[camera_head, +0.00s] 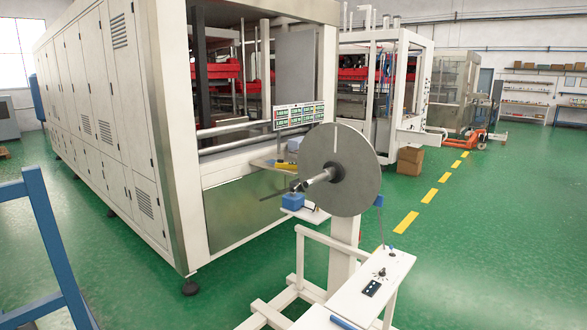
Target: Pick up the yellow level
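A small yellow object (285,165), which looks like the yellow level, lies on a narrow ledge (262,163) at the front of the large white machine. It is far off and small, and its right end is partly hidden behind the big grey disc (340,170). My gripper is not in view.
A white stand (345,250) carries the grey disc and a white tabletop (372,285) in front of the ledge. The white machine (110,110) fills the left. A blue frame (42,215) stands at the near left. Green floor (140,265) is clear between them.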

